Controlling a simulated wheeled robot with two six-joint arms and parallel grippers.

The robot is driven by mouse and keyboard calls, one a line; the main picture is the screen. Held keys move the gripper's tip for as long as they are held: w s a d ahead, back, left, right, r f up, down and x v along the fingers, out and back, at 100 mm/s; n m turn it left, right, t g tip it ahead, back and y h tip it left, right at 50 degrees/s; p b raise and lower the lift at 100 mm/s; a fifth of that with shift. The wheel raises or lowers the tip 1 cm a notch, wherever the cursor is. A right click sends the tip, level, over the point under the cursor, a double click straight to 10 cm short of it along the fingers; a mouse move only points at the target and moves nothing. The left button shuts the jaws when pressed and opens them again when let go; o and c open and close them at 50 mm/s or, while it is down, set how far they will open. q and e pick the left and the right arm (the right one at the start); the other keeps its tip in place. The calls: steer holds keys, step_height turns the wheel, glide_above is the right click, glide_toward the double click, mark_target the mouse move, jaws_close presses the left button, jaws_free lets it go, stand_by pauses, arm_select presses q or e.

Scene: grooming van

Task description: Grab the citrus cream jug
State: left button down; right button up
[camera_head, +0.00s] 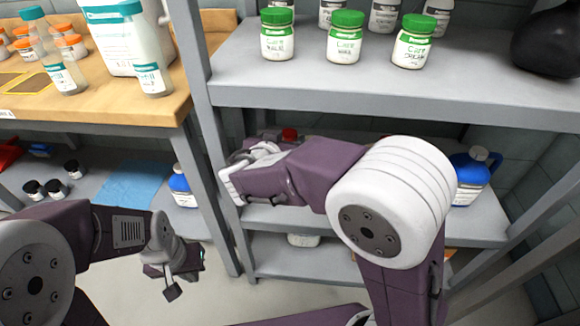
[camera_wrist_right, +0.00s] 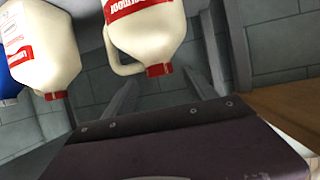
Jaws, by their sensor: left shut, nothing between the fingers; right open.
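In the right wrist view, which is upside down, two cream-coloured jugs with red caps and red-and-white labels show: one jug (camera_wrist_right: 145,35) near the top middle with its handle visible, and another jug (camera_wrist_right: 40,50) at the left. Their lettering is too unclear to tell which is citrus. In the head view only a red cap (camera_head: 289,134) shows behind my right arm; the rest is hidden. My right gripper (camera_head: 238,172) is open at the middle shelf's left end, apart from the jugs. My left gripper (camera_head: 172,278) is shut and empty, low over the floor.
A blue jug (camera_head: 469,178) stands on the middle shelf at the right. Green-lidded jars (camera_head: 344,38) stand on the shelf above (camera_head: 470,85). A shelf post (camera_head: 208,130) is close to my right gripper. A wooden-topped table (camera_head: 110,108) stands at the left.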

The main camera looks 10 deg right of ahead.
mark_target(289, 134)
steer(key=x, duration=0.2)
steer(key=shift+w+d+f, duration=0.1)
steer(key=shift+w+f, duration=0.1)
steer(key=shift+w, duration=0.05)
jaws_close()
